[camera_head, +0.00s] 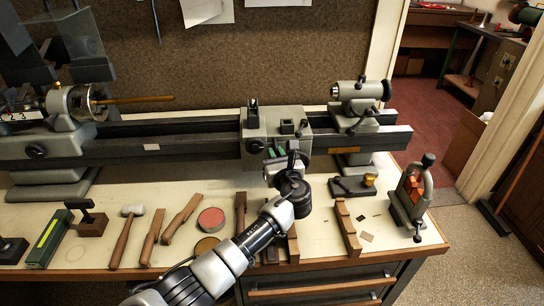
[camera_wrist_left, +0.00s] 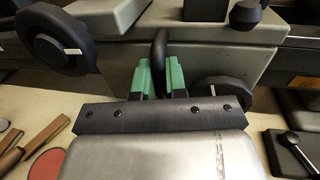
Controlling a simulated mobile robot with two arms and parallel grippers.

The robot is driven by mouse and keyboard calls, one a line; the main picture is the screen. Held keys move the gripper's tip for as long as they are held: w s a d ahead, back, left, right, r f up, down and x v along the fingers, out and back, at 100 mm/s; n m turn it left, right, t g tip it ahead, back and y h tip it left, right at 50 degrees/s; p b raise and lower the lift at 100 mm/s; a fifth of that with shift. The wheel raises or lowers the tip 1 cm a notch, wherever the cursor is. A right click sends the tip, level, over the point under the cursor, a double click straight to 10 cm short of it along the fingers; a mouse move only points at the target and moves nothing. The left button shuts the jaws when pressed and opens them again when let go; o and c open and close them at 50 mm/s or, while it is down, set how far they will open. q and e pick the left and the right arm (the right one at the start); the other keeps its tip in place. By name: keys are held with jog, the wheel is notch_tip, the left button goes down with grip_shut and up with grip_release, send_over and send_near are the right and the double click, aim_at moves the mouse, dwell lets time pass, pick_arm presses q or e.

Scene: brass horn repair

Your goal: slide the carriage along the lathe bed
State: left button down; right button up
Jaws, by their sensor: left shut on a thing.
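The lathe bed (camera_head: 190,151) runs across the bench as a long dark bar. The grey box-shaped carriage (camera_head: 256,120) sits on it, right of the middle and short of the tailstock (camera_head: 358,95). My left gripper (camera_head: 276,153) is at the carriage's front face. In the left wrist view its green fingers (camera_wrist_left: 160,76) are shut around a dark upright handle (camera_wrist_left: 160,45) on the front of the carriage (camera_wrist_left: 207,55). A round dark handwheel (camera_wrist_left: 222,94) shows just right of the fingers. My right gripper is in neither view.
The headstock (camera_head: 66,120) stands at the left end of the bed. The bed between it and the carriage is clear. A mallet (camera_head: 125,235), wooden tools and a red round tin (camera_head: 211,219) lie on the bench in front. A clamp-like stand (camera_head: 409,200) is at the right.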

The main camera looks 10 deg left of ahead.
pick_arm(q)
jog(key=c, duration=1.5)
grip_release()
jog(key=shift+o, duration=0.2)
jog(key=v, duration=1.1)
jog(key=shift+b, duration=0.35)
